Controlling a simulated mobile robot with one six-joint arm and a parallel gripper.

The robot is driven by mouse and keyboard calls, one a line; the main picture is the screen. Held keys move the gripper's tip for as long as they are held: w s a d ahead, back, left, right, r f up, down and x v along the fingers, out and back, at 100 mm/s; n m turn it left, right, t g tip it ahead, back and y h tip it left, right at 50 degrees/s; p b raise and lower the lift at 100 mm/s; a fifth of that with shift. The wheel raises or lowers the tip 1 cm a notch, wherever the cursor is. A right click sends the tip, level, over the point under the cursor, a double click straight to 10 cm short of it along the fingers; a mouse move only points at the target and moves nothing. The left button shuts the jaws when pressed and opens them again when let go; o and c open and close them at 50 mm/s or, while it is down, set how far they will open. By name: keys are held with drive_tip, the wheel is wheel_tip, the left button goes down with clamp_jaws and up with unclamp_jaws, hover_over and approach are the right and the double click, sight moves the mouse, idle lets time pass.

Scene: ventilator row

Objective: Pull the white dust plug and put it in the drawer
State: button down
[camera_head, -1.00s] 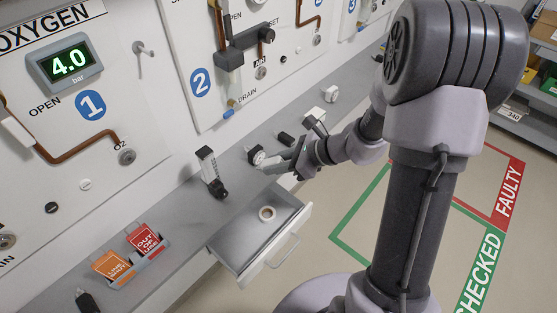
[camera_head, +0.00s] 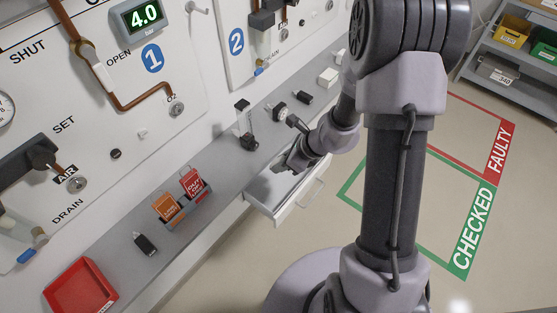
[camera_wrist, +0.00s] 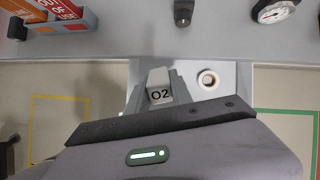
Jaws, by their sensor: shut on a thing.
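My gripper (camera_head: 287,163) is over the open drawer (camera_head: 302,198) below the ledge. A white ring (camera_wrist: 208,79) lies in the drawer. A small white round cap (camera_head: 143,133) sits on the wall panel.
The ledge (camera_head: 217,165) holds a dark clamp-like fitting (camera_head: 247,130), a round gauge (camera_head: 279,112), black connectors (camera_head: 145,244) and orange and red tags (camera_head: 193,182). A red tray (camera_head: 80,290) stands at lower left. Floor beyond the drawer is clear, with green and red marked areas.

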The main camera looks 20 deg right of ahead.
wheel_tip(320, 180, down, 12)
drive_tip(key=b, duration=1.1)
drive_tip(key=shift+f, duration=0.2)
drive_tip(key=shift+r, duration=0.1)
drive_tip(key=c, duration=1.1)
unclamp_jaws()
drive_tip(key=shift+o, duration=0.2)
drive_tip(key=shift+r, duration=0.1)
drive_tip(key=p+v, duration=0.9)
drive_tip(key=v, duration=0.8)
